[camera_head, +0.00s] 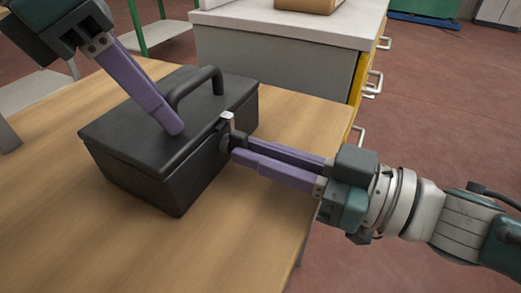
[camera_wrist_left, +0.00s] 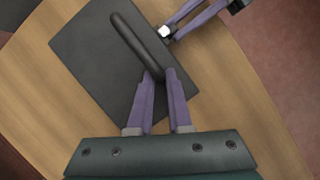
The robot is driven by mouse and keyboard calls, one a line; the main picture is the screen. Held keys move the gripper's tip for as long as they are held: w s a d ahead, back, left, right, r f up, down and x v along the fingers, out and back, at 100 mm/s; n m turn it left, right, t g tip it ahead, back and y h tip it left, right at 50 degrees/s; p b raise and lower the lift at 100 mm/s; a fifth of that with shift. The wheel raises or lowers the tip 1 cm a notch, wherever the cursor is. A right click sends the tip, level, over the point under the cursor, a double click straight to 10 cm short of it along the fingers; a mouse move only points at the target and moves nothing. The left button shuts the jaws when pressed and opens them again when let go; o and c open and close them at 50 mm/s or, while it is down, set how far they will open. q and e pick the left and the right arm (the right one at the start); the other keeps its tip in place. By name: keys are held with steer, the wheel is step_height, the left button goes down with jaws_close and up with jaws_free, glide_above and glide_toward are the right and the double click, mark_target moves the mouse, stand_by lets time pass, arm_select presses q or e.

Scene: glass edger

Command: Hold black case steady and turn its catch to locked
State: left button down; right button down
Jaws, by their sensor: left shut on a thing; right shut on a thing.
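The black case (camera_head: 140,150) stands on the wooden table with its lid down; its top also shows in the left wrist view (camera_wrist_left: 85,50). Its arched black handle (camera_head: 199,84) stands up from the lid. My left gripper (camera_head: 176,130) comes down from the upper left and is shut on the near end of the handle, as the left wrist view (camera_wrist_left: 159,75) shows. The catch (camera_head: 226,140) is on the case's right-hand side, with a small light metal piece at its top. My right gripper (camera_head: 236,147) reaches in from the right and is shut on the catch, whose details its fingers partly hide.
The wooden table (camera_head: 50,215) is bare around the case. A grey cabinet (camera_head: 270,65) with yellow drawer fronts stands behind it, with a cardboard box (camera_head: 305,5) on top. A green-framed bench (camera_head: 160,33) is at the upper left. Reddish floor is open at right.

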steer(key=c, duration=0.9)
jaws_free()
steer(key=v, duration=1.2)
arm_select(q)
steer(key=c, duration=0.8)
jaws_free()
steer(key=shift+o, duration=0.2)
